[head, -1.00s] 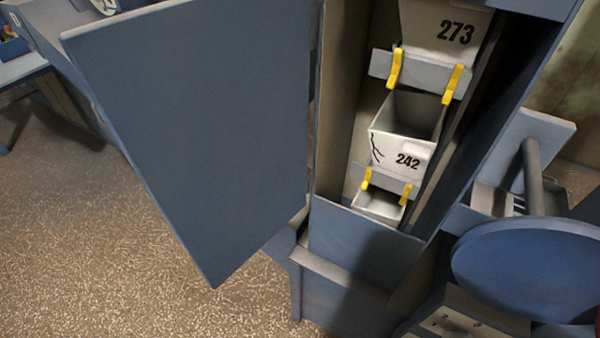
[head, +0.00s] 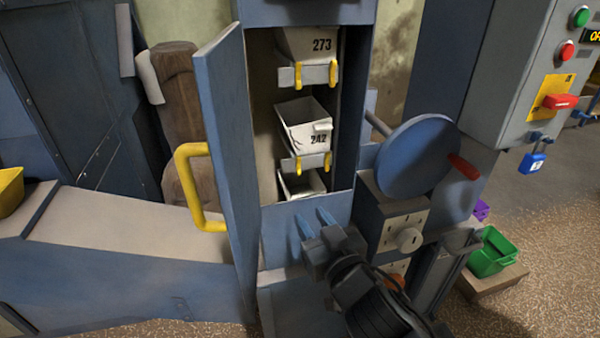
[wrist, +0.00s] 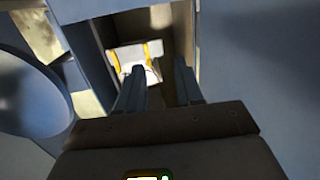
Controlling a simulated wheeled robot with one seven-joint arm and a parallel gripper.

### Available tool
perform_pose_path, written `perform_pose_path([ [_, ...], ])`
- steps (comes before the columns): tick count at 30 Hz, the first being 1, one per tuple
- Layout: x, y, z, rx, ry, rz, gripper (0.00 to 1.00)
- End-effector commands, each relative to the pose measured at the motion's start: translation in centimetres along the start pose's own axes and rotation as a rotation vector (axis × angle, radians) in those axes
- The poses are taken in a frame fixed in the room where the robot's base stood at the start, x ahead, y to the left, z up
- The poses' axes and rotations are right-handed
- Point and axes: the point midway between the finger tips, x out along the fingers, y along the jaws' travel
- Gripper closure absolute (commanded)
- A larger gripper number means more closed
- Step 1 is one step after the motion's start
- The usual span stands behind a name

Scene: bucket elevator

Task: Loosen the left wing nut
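The yellow left wing nut (head: 298,163) and right wing nut (head: 327,160) sit on the pale strip below the cracked white bucket 242 (head: 292,133), inside the open blue casing. Another yellow pair, left (head: 298,75) and right (head: 333,72), sits below bucket 273 (head: 312,46). My gripper (head: 313,221) is in front of the casing, below the buckets. Its two fingers are apart with nothing between them. In the wrist view, my gripper (wrist: 160,78) points into the opening, and a pale bucket part (wrist: 132,58) with two yellow pieces lies beyond the fingertips.
The open blue door (head: 228,150) with a yellow handle (head: 188,188) stands left of the opening. A blue handwheel (head: 415,160) with a red knob is to the right. The casing's front lower wall (head: 285,222) rises below the buckets. A control box (head: 535,70) stands farther right.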

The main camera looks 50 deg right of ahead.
Motion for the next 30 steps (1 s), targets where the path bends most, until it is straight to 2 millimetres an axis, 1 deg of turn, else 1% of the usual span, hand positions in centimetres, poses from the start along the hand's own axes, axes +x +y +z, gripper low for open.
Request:
perform_pose_path([
  [1, 1.6, 0.6, -0.9, 0.008, 0.022, 0.033, 0.64],
  [3, 3.0, 1.3, -1.8, 0.017, 0.038, 0.071, 0.64],
  [6, 4.3, 2.0, -2.7, 0.027, 0.056, 0.107, 0.64],
  [9, 5.1, 2.3, -3.2, 0.031, 0.065, 0.124, 0.64],
  [14, 6.8, 2.5, -3.6, 0.032, 0.065, 0.127, 0.64],
  [21, 10.5, 3.0, -3.9, 0.032, 0.065, 0.126, 0.64],
  [24, 11.6, 3.2, -3.8, 0.031, 0.065, 0.126, 0.64],
  [30, 12.6, 3.3, -3.7, 0.032, 0.064, 0.125, 0.64],
])
